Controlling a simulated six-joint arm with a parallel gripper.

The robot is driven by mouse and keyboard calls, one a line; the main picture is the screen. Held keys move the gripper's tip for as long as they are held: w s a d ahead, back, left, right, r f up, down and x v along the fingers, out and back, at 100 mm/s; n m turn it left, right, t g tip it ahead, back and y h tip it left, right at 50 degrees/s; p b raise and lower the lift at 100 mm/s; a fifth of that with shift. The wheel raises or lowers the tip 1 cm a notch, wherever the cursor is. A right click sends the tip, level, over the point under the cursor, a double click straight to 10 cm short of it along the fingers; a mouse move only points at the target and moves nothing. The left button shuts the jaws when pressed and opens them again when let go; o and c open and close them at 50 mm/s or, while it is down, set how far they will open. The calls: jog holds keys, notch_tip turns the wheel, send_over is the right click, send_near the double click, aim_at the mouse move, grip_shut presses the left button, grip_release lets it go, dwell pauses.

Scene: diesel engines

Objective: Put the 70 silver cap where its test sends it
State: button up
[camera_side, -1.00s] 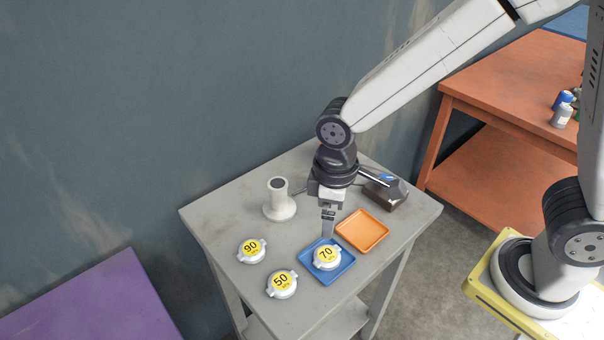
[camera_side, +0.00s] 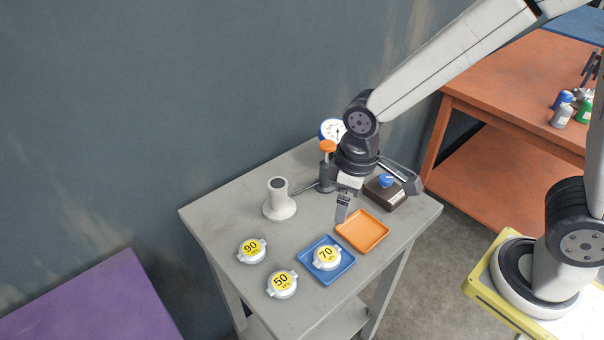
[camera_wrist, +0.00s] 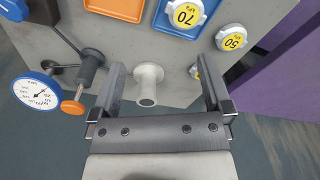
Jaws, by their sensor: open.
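The silver cap with the yellow 70 label (camera_side: 327,256) lies in the blue tray (camera_side: 345,268) on the grey table. It also shows in the wrist view (camera_wrist: 186,13). The orange tray (camera_side: 362,231) beside it is empty. A white test stand with a dark top (camera_side: 279,198) stands upright with nothing on it. A pump with an orange knob (camera_side: 327,150) and a round dial gauge (camera_wrist: 39,95) are at the back. My gripper (camera_side: 342,218) is open and empty, above the table near the orange tray's left corner, apart from the cap.
Silver caps marked 90 (camera_side: 252,250) and 50 (camera_side: 282,284) lie at the table's front left. A dark box with a blue knob (camera_side: 385,190) stands at the back right. A purple surface (camera_side: 95,305) and an orange bench (camera_side: 515,110) lie beyond.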

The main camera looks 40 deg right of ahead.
jog(key=s+d+m+t, duration=0.1)
jog(key=d+m, duration=0.4)
jog(key=d, duration=0.5)
jog(key=shift+s+d+f+t, duration=0.15)
jog(key=shift+s+f+t, duration=0.2)
jog(key=shift+s, duration=0.4)
jog(key=shift+r, duration=0.1)
